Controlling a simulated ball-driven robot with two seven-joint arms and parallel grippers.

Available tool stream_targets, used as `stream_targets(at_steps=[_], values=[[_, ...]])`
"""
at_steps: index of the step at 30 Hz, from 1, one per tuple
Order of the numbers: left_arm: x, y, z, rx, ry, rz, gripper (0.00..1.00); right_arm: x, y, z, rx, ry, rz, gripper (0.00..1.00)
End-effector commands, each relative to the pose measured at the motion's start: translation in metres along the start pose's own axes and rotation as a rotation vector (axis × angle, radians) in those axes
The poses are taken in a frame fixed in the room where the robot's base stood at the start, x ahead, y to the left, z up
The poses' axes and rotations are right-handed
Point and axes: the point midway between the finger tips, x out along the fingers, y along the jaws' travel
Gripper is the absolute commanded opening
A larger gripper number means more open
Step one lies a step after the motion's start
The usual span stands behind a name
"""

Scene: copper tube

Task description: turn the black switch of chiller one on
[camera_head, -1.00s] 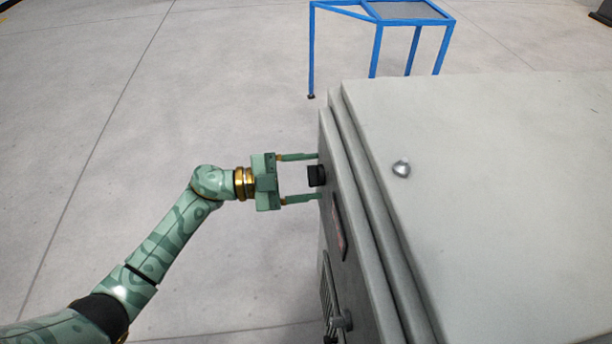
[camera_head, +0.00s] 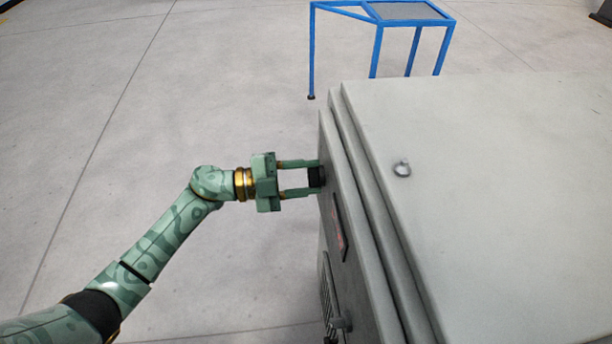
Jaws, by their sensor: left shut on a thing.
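The chiller (camera_head: 470,180) is a large grey cabinet on the right, seen from above, with its front face turned to the left. The black switch (camera_head: 317,177) is a small dark knob that sticks out of the upper part of that face. My left gripper (camera_head: 318,177) reaches in from the left, its two green fingers closed on the switch, one on the far side and one on the near side. Its fingertips are close to the panel. The switch's marking and exact angle are too small to tell. My right gripper does not show.
A dark panel with red marks (camera_head: 339,228) sits on the face nearer to me. A vent (camera_head: 328,290) and a handle (camera_head: 341,323) are lower. A blue metal frame (camera_head: 376,45) stands beyond the chiller. The floor left of the chiller is clear.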

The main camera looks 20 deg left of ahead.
Motion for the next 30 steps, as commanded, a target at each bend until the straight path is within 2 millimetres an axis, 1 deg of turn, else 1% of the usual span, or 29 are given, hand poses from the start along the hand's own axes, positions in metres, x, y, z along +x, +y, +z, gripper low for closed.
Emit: stream_targets(at_steps=[5, 13, 25, 30], values=[[-0.001, 0.002, 0.001, 0.156, -0.001, 0.003, 0.17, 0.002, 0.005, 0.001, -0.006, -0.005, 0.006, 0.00], [0.000, 0.004, 0.002, 0.413, 0.001, 0.003, 0.17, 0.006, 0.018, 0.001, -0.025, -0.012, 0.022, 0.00], [0.000, 0.006, 0.003, 0.792, 0.001, 0.004, 0.17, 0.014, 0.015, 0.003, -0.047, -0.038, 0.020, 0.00], [0.000, 0.007, 0.004, 0.952, 0.001, 0.004, 0.17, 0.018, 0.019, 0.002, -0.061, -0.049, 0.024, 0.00]])
